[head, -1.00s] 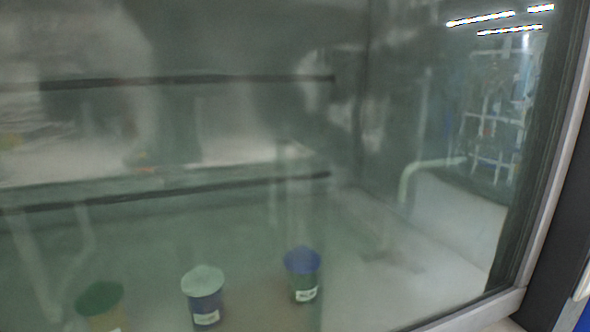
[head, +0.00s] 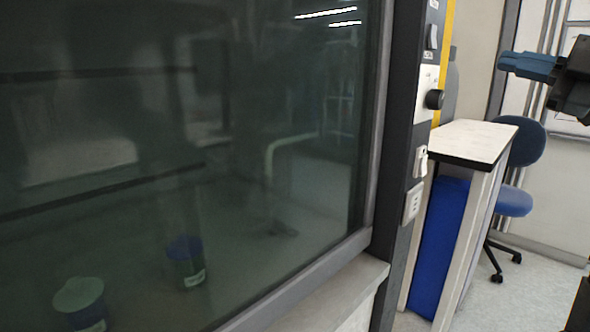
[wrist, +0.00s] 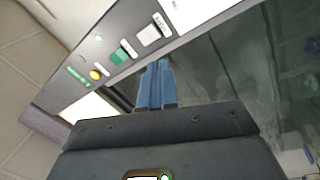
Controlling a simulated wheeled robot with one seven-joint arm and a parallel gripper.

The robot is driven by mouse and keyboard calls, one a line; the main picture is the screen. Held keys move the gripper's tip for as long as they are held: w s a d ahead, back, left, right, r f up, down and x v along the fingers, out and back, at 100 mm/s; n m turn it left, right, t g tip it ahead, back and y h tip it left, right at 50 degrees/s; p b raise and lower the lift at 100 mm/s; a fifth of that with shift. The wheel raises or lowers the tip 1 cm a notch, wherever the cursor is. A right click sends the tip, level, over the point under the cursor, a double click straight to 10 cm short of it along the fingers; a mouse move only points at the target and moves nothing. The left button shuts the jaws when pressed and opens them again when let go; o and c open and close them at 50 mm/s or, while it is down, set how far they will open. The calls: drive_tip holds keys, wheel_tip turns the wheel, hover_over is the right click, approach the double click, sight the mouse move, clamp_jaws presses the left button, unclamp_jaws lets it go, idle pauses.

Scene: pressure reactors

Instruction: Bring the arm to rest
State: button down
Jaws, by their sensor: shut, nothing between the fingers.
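My gripper (head: 503,62) shows at the upper right of the head view, its blue fingers pointing left and its dark body cut by the right edge. It is raised in the air, in front of the wall and above the blue chair. In the wrist view the two blue fingers (wrist: 157,66) lie together, shut with nothing between them. Beyond them is a grey panel with switches and buttons. Most of my arm is out of view.
The fume hood's glass (head: 300,130) fills the left of the head view, with lidded cups (head: 187,262) behind it. A dark control post (head: 408,180) borders it. A white-topped cabinet (head: 470,140) and a blue chair (head: 516,202) stand right; floor shows below.

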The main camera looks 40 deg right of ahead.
drive_tip(key=w+a+f+m+h, duration=0.2)
drive_tip(key=w+f+m, duration=0.4)
drive_tip(key=f, duration=0.4)
drive_tip(key=w+a+f+m+g+h, duration=0.15)
drive_tip(key=a+f+m, duration=0.25)
drive_tip(key=a+f, duration=0.5)
drive_tip(key=w+a+f+m+g+h, duration=0.15)
drive_tip(key=a+f+m, duration=0.3)
drive_tip(key=f, duration=0.85)
drive_tip(key=s+a+f+m+g, duration=0.1)
drive_tip(key=s+a+f+g, duration=0.1)
drive_tip(key=s+a+f, duration=0.8)
drive_tip(key=s+a+r+n+y, duration=0.2)
drive_tip(key=s+a+y, duration=0.2)
drive_tip(key=s+a, duration=0.7)
drive_tip(key=s, duration=0.4)
drive_tip(key=shift+a+y+p, duration=0.15)
drive_tip(key=shift+y+p, duration=0.15)
drive_tip(key=shift+n, duration=0.25)
